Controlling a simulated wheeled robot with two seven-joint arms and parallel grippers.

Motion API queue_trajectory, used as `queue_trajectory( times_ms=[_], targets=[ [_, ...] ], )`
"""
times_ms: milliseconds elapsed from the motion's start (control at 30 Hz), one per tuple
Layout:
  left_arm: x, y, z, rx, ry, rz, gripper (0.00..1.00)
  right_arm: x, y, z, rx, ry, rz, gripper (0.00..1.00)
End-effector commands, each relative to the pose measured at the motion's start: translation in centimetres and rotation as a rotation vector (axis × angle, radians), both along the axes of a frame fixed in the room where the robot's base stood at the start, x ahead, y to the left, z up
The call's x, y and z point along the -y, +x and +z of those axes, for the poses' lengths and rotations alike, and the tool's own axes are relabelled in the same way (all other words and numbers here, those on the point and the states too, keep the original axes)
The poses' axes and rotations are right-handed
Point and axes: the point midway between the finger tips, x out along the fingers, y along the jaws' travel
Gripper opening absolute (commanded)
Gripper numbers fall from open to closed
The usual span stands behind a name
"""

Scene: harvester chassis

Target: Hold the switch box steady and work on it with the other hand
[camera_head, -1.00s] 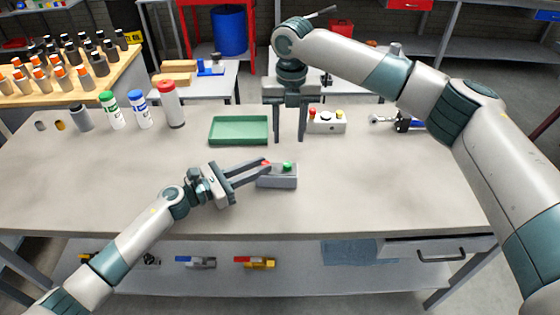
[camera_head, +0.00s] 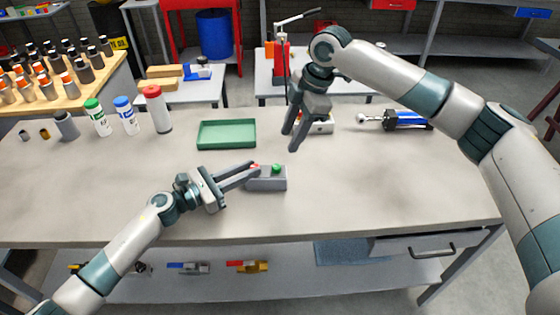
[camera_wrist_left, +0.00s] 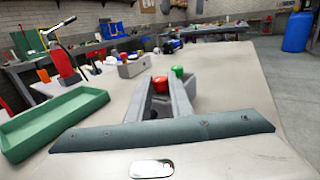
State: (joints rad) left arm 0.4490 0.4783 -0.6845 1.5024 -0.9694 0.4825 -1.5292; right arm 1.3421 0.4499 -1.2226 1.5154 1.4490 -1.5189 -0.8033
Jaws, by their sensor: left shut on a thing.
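The switch box (camera_head: 268,184) is a small grey box with a red and a green button on top, near the middle of the bench. My left gripper (camera_head: 252,172) is shut on its left part, with the red button by the fingertips and the green button clear. The box also shows between the fingers in the left wrist view (camera_wrist_left: 182,97). My right gripper (camera_head: 292,140) hangs tilted in the air behind and above the box. Its two fingers are apart, with nothing between them, and it does not touch the switch box.
A second box (camera_head: 322,128) with several buttons stands behind my right gripper, partly hidden. A green tray (camera_head: 227,147) lies to the left. Bottles (camera_head: 157,110) stand at the back left. A blue and black tool (camera_head: 405,119) lies at the back right. The bench's right front is clear.

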Motion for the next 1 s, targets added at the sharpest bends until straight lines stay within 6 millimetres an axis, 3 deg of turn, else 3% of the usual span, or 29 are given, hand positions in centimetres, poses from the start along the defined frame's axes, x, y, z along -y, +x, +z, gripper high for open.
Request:
queue_trajectory(
  times_ms=[200,400,1000],
  targets=[
    [0.0,0.0,0.0,-0.001,0.001,0.001,0.00,1.0,-0.3,0.4,-0.073,0.074,-0.280,0.39],
    [0.0,0.0,0.0,0.000,0.000,0.000,0.00,1.4,-0.5,0.7,-0.119,0.115,-0.432,0.39],
    [0.0,0.0,0.0,0.000,0.000,0.000,0.00,1.4,-0.5,0.5,-0.131,0.125,-0.473,0.39]
  ],
)
